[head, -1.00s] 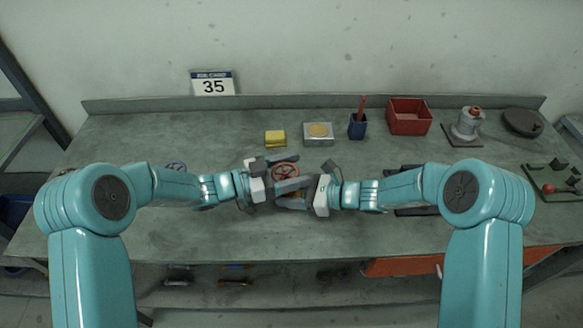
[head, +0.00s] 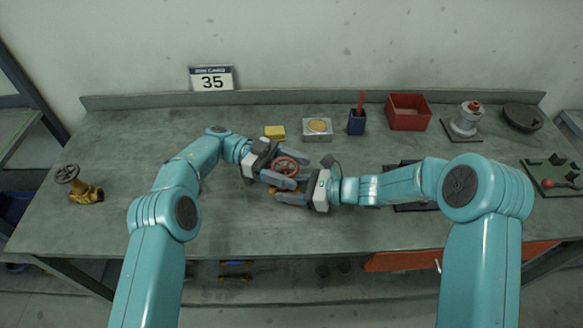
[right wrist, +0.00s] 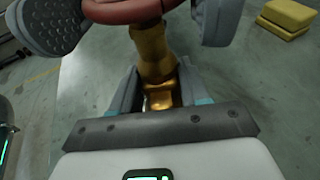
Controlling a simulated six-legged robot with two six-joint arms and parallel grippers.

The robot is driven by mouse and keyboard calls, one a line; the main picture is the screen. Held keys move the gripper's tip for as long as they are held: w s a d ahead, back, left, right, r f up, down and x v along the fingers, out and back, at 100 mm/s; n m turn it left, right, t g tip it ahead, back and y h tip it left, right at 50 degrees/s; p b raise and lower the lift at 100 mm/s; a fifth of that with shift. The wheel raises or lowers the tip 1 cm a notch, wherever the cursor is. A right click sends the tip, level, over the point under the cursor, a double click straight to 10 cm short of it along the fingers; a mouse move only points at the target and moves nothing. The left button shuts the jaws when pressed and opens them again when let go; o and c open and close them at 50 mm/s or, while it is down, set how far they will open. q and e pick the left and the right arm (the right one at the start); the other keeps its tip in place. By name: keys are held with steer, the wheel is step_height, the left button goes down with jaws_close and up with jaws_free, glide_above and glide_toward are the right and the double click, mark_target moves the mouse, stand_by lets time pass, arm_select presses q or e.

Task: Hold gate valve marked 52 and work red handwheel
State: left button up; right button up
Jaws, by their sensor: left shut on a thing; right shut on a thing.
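The held gate valve has a red handwheel (head: 286,166) on a brass body; both also show in the right wrist view, the handwheel (right wrist: 125,11) above the body (right wrist: 154,58). My right gripper (head: 282,193) is shut on the brass body from the right. My left gripper (head: 291,171) is shut on the handwheel from the left, its grey fingers on either side of the rim. The fingers hide much of the valve. No marking 52 can be read. Another brass valve (head: 87,193) with a dark handwheel stands at the left of the bench.
Behind the grippers are a yellow block (head: 274,132), a grey box with a round yellow top (head: 317,128), a blue cup (head: 357,124) and a red bin (head: 408,113). The bench front (head: 300,230) is clear.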

mark_target(291, 170)
arm_select(q)
steer(key=shift+s+a+r+m+g+y, duration=0.1)
steer(key=shift+s+m+g+y, duration=0.1)
steer(key=shift+m+g+y, duration=0.5)
steer(key=o, duration=1)
steer(key=shift+o, duration=0.2)
step_height(291, 170, up, 10)
